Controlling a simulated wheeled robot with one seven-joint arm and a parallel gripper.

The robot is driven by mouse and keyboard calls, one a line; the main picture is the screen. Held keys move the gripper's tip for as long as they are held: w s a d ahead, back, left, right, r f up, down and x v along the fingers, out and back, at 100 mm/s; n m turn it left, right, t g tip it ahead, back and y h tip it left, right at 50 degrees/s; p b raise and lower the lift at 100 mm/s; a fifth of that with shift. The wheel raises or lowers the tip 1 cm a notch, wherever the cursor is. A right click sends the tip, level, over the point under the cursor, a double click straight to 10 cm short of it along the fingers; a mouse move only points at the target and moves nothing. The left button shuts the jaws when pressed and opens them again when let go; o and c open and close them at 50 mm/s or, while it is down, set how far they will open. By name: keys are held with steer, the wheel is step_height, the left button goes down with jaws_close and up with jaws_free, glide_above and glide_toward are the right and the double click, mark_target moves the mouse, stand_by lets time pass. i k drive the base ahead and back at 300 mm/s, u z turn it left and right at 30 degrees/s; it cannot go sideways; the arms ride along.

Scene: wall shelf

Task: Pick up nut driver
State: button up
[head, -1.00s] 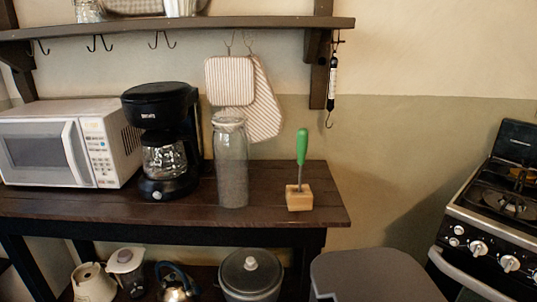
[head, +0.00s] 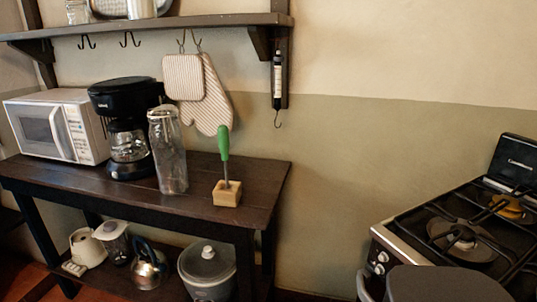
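The nut driver (head: 224,143) has a green handle and a thin metal shaft. It stands almost upright, handle up, with its shaft going down into a small wooden block (head: 227,194). The block sits near the right end of the dark wooden table (head: 262,182). The shaft's lower tip is hidden in or behind the block. My gripper is not in view.
A glass jar (head: 168,152) stands just left of the block. A coffee maker (head: 124,127) and a microwave (head: 58,126) are further left. A shelf (head: 190,22) with hooks and hanging oven mitts is above. A stove (head: 455,240) stands at right.

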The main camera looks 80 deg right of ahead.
mark_target(223, 130)
steer(key=k, duration=0.15)
steer(key=z, duration=1.05)
